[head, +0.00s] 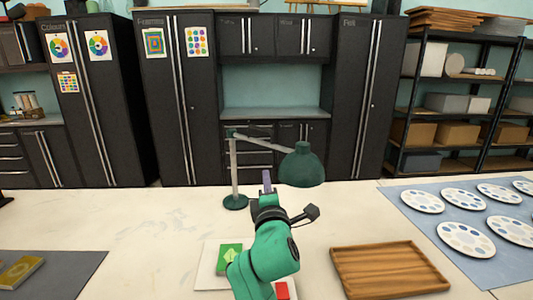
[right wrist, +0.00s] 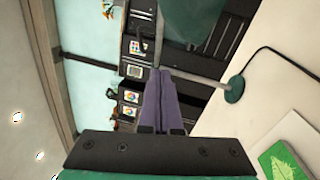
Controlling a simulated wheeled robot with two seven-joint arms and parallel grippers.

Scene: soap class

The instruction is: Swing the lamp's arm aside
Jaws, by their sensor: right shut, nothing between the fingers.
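The green desk lamp stands on the white table, its round base (head: 236,202) behind my right gripper and its grey post upright. Its arm (head: 268,142) reaches right from the post top to the green shade (head: 302,168). My right gripper (head: 267,178) is shut and empty, its purple fingers just right of the post and below the arm in the head view. In the right wrist view the shut fingers (right wrist: 164,85) overlap the lamp's joint; I cannot tell whether they touch it. The base (right wrist: 235,89) and part of the shade (right wrist: 192,18) also show there. My left gripper is out of view.
A wooden tray (head: 388,270) lies at the front right, beside a blue mat with several paint palettes (head: 466,238). A green leaf-pattern block (head: 229,258) and a red block (head: 282,290) lie near my right arm. The table's left middle is clear.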

